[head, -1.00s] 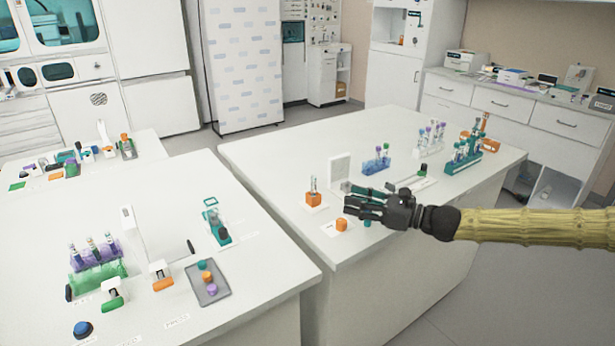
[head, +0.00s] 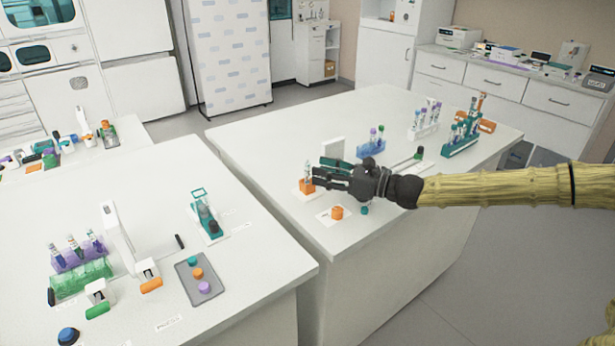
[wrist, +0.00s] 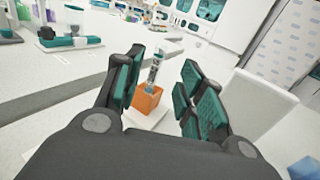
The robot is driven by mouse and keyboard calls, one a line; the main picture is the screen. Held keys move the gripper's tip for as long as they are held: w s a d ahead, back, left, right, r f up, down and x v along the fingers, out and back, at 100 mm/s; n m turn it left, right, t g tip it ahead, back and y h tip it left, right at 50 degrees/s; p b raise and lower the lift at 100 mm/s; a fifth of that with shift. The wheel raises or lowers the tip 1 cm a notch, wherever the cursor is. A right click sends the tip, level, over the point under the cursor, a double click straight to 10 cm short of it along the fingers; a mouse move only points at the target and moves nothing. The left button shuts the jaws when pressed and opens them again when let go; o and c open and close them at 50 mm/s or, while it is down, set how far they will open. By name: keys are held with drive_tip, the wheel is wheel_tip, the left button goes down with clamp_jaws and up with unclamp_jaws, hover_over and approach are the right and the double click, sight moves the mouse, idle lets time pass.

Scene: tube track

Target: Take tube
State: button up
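A clear tube (wrist: 153,74) stands upright in a small orange holder (wrist: 147,100) on a white pad. In the head view the orange holder (head: 307,187) is near the front left of the right table, with the tube (head: 308,170) above it. My gripper (head: 318,178) reaches in from the right and its fingertips are at the tube. In the wrist view my gripper (wrist: 165,88) is open, with the tube and holder between its two teal-padded fingers. The tube shows free space on both sides. Whether the fingertips reach past it I cannot tell.
A white upright block (wrist: 262,100) stands close to the right finger. An orange cap (head: 337,213) lies on a white card in front. A blue rack (head: 371,148) and a green rack (head: 460,143) stand behind. The table's left part is clear.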

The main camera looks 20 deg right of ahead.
sight(308, 169)
drive_tip(key=shift+p+x, duration=0.45)
drive_tip(key=shift+x, duration=2)
drive_tip(key=shift+s+a, duration=0.15)
drive_tip(key=c, duration=0.8)
